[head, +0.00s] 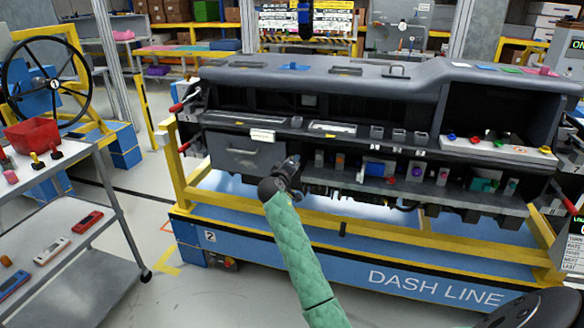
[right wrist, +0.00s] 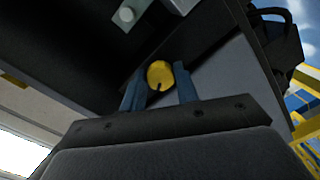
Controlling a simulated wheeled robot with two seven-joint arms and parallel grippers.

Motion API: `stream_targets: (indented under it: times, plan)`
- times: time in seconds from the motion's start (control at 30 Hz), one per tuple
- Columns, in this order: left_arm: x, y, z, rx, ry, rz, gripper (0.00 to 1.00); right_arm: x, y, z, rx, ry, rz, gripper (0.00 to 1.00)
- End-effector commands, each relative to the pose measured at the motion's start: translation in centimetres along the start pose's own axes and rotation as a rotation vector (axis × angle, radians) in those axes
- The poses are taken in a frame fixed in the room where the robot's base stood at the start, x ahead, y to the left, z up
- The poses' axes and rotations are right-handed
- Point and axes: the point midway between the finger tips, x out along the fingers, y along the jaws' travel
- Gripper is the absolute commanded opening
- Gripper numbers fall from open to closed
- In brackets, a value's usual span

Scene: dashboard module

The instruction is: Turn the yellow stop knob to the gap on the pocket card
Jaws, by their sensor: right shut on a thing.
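The yellow stop knob (right wrist: 158,74) shows in the right wrist view as a round yellow disc with a small dark mark at its lower edge. The blue fingers of my right gripper (right wrist: 160,90) stand on either side of it, shut on it. In the head view my right gripper (head: 290,168), at the end of the green-sleeved arm, is at the dashboard's lower front, just right of the grey drawer; the knob is hidden there. A white card (head: 262,135) sits on the ledge above; I cannot tell if it is the pocket card, and no gap is readable. My left gripper is not in view.
The dashboard module (head: 345,72) stands on a yellow and blue frame (head: 330,255). Small parts line the lower shelf to the right. A cart (head: 60,225) is at the left; floor between is clear.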

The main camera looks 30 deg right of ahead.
Motion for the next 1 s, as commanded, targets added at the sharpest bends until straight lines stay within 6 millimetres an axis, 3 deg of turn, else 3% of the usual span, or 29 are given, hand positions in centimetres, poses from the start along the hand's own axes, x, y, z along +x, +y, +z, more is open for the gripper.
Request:
stream_targets:
  times: [0.47,0.5,0.57,0.87,1.0]
  plan:
    - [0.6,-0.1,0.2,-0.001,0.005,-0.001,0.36,-0.1,-0.2,0.1,0.008,-0.001,-0.004,0.08]
    - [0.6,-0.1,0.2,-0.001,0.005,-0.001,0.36,-0.1,-0.2,0.1,0.008,-0.002,-0.004,0.38]
    - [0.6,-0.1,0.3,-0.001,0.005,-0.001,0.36,0.0,-0.2,0.1,0.008,-0.001,-0.003,0.50]
    - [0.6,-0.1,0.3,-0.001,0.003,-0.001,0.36,-0.1,-0.1,0.1,0.009,0.000,-0.002,0.52]
    - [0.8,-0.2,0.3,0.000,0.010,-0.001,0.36,-1.0,-0.2,0.1,0.010,0.000,-0.002,0.52]
